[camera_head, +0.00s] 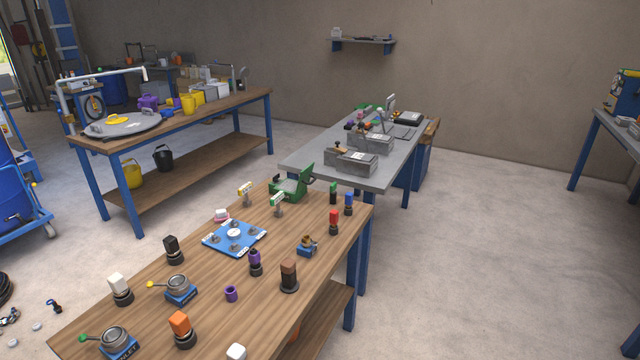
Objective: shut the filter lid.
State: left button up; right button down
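No part is clearly marked as the filter lid, so I cannot tell for sure which it is. A green device (290,187) with a raised, tilted flap stands at the far edge of the near wooden table. Neither gripper is in view.
The near wooden table (215,333) also holds a blue plate (235,236), a purple ring (231,293) and several small coloured-top items. A grey table (308,156) with grey blocks stands behind. Open floor (480,260) lies to the right.

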aim_at(305, 176)
jog(key=i+l+u, duration=0.45)
jog(key=i+l, duration=0.35)
